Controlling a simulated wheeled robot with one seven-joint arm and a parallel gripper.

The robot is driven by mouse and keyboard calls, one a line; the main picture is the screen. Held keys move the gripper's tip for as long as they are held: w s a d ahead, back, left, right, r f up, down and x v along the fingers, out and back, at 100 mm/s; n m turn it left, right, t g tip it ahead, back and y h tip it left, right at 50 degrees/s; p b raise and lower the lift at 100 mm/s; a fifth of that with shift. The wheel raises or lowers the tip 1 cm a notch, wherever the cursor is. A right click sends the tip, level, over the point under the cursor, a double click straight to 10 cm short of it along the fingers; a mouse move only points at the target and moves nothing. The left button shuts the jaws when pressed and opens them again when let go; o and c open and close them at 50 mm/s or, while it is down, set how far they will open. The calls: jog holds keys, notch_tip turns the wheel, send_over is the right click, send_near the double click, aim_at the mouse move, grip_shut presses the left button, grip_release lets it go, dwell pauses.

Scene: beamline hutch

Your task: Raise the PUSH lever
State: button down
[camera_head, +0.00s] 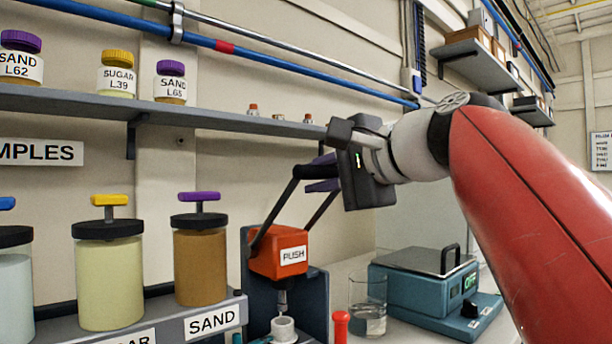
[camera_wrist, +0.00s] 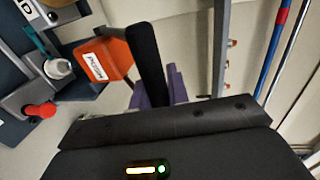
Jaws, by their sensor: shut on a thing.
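The orange PUSH block (camera_head: 278,252) sits on a dark stand, with its label facing out. The black PUSH lever (camera_head: 278,212) rises from it on two arms, tilted up to the right, to a crossbar high above the block. My gripper (camera_head: 320,174) is at that raised end, its purple fingers shut on the lever's bar. In the wrist view the lever (camera_wrist: 146,55) runs down to my fingers (camera_wrist: 158,92), and the orange block (camera_wrist: 103,60) lies to its left. My gripper's body partly hides the contact.
A small white cup (camera_head: 284,328) stands under the block's nozzle. To the right are a red-topped item (camera_head: 340,326), a glass beaker (camera_head: 368,305) and a teal scale (camera_head: 425,290). Sand and sugar jars (camera_head: 200,262) stand left. A shelf (camera_head: 200,110) runs behind my gripper.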

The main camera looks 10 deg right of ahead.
jog(key=c, duration=1.4)
grip_release()
jog(key=shift+a+f, duration=0.1)
jog(key=shift+o, duration=0.2)
jog(key=v, duration=0.7)
jog(key=shift+s+d, duration=0.25)
jog(key=shift+d, duration=0.05)
